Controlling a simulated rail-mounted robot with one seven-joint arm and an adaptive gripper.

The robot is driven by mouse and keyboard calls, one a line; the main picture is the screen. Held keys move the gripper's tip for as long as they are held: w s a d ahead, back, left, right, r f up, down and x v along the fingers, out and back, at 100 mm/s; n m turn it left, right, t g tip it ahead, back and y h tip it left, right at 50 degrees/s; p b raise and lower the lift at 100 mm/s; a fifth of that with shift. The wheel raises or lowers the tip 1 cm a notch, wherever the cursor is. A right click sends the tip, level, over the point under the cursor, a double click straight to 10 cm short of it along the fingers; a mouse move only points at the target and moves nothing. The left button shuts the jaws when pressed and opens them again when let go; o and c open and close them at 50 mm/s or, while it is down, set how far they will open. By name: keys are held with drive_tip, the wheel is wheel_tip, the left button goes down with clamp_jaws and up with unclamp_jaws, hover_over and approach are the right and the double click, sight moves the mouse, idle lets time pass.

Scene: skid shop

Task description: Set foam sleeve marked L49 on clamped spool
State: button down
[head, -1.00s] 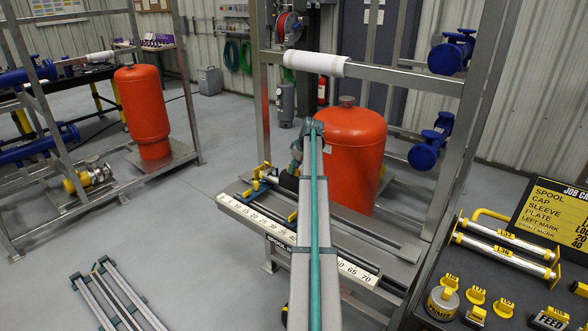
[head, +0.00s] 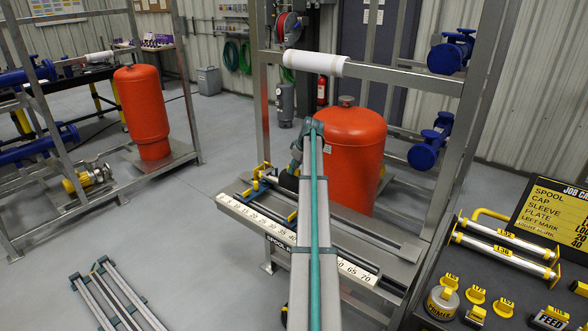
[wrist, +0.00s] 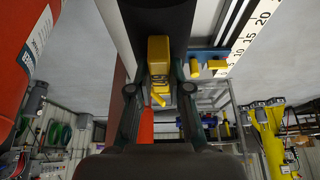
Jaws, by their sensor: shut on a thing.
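My gripper (wrist: 159,88) is shut on the yellow block (wrist: 158,50) of a dark, round piece (wrist: 160,15), which looks like the foam sleeve. No L49 marking is readable. In the head view a dark piece (head: 289,183) shows beside my arm, just above the bench, near a blue and yellow clamp (head: 257,182); my fingers are hidden there. The bench has a numbered white scale (head: 240,216) and a label starting "SPOOL". I cannot clearly pick out the clamped spool or tell whether the sleeve touches it. The clamp also shows in the wrist view (wrist: 205,65).
A red-orange tank (head: 350,150) stands just behind the bench, inside a grey frame (head: 390,76). It is close at the left of the wrist view (wrist: 22,60). At right a dark table (head: 455,275) holds two tubes, yellow-tagged pieces and a job card (head: 552,212).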

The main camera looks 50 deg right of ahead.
sight(295, 174)
drive_tip(key=shift+f, duration=0.15)
drive_tip(key=shift+f, duration=0.35)
drive_tip(key=shift+f+b, duration=0.65)
drive_tip(key=shift+f, duration=0.25)
drive_tip(key=shift+f, duration=0.35)
drive_tip(key=shift+f+b, duration=0.35)
drive_tip(key=shift+f, duration=0.05)
idle(0.8)
drive_tip(key=c, duration=1)
unclamp_jaws()
drive_tip(key=shift+c, duration=0.8)
